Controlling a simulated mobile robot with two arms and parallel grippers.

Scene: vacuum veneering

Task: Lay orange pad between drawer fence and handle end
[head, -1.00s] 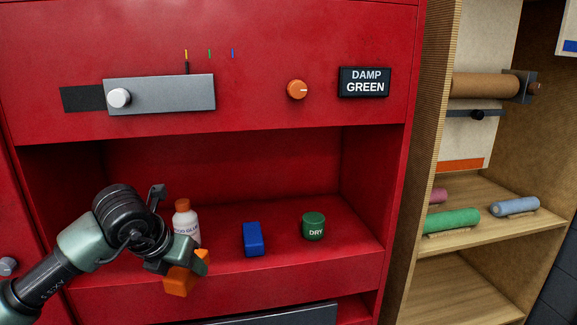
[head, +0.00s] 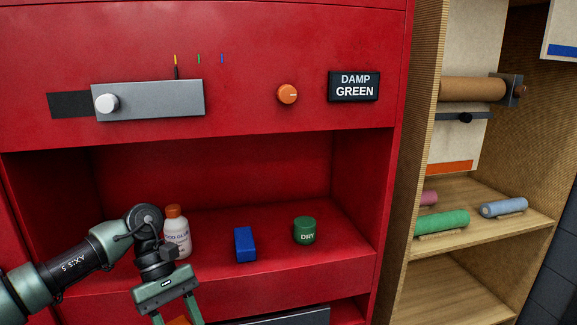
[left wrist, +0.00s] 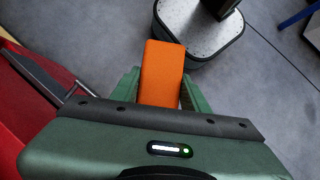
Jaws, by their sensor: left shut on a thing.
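My left gripper (head: 178,314) is low at the bottom left of the head view, pointing down in front of the red cabinet. It is shut on the orange pad (left wrist: 161,70), which sticks out from between the green fingers in the left wrist view. In the head view only a small orange part of the pad shows at the bottom edge. A dark grey panel (head: 290,318), perhaps the drawer, shows below the shelf, mostly cut off. I cannot make out the drawer fence or handle end. My right gripper is not in view.
On the red shelf stand a glue bottle (head: 176,238), a blue block (head: 245,245) and a green jar (head: 305,230). Above are a grey slider plate (head: 150,100) and an orange knob (head: 288,94). A wooden rack (head: 480,235) with rolls stands at right.

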